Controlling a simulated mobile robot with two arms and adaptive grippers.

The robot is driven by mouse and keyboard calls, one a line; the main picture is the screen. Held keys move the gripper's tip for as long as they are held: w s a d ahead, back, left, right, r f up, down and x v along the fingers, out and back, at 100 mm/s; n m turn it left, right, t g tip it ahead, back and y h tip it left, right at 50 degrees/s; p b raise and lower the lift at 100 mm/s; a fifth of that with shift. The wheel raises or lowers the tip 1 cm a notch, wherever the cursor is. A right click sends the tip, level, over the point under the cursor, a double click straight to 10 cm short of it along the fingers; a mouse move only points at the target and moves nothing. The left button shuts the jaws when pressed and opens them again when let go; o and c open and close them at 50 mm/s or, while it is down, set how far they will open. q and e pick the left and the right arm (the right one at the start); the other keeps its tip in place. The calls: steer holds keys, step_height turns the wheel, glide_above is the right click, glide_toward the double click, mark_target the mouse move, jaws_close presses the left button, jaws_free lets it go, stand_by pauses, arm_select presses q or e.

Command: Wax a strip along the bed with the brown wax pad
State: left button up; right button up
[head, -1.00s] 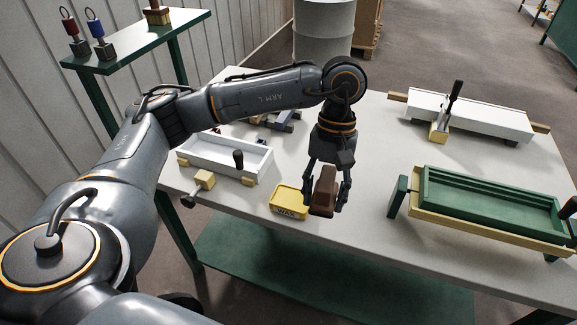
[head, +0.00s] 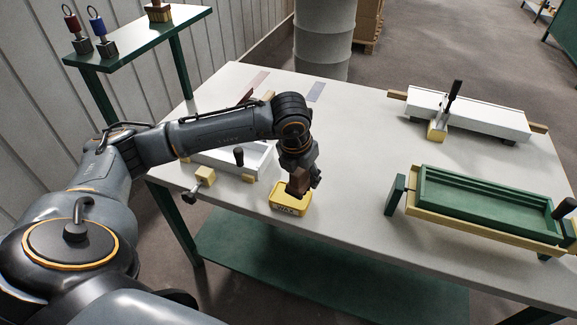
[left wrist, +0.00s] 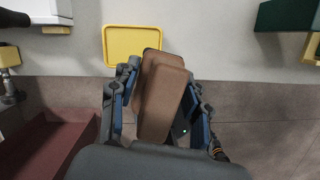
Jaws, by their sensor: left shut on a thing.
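My left gripper (head: 301,184) is shut on the brown wax pad (head: 298,181). It holds the pad tilted at the yellow tray marked WAX (head: 291,208). In the left wrist view the pad (left wrist: 160,95) sits between the fingers, and its far end overlaps the near right part of the yellow tray (left wrist: 118,46). I cannot tell whether pad and tray touch. A long white bed (head: 480,116) with a black-handled block (head: 440,127) lies at the table's back right. A green trough (head: 485,205) on a wooden frame is at the right. My right gripper is not in view.
A white tray (head: 258,160) with a dark knob stands left of the yellow tray, partly behind my arm. A wooden block (head: 205,176) is at the table's left edge. The table middle (head: 365,150) is clear. A side shelf (head: 130,50) holds small tools.

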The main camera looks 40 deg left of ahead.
arm_select(q)
steer(key=shift+w+a+f+n+g+y, duration=0.45)
steer(key=shift+a+f+n, duration=0.4)
steer(key=shift+n, duration=1.5)
steer(key=shift+w+a+f+n+g+y, duration=0.15)
steer(key=shift+a+f+n+y, duration=0.65)
steer(key=shift+n, duration=1.6)
steer(key=shift+w+a+f+n+g+y, duration=0.4)
steer(key=shift+a+n, duration=0.7)
steer(key=shift+n, duration=1.25)
steer(key=shift+s+f+b, duration=0.1)
steer(key=shift+f+b, duration=1.2)
steer(key=shift+f, duration=1)
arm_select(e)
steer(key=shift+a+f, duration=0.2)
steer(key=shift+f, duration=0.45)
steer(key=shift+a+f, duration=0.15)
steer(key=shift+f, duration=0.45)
arm_select(q)
steer(key=shift+f, duration=0.1)
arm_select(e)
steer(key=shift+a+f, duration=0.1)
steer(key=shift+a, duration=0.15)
arm_select(q)
steer(key=shift+f+b, duration=0.3)
steer(key=shift+b, duration=0.1)
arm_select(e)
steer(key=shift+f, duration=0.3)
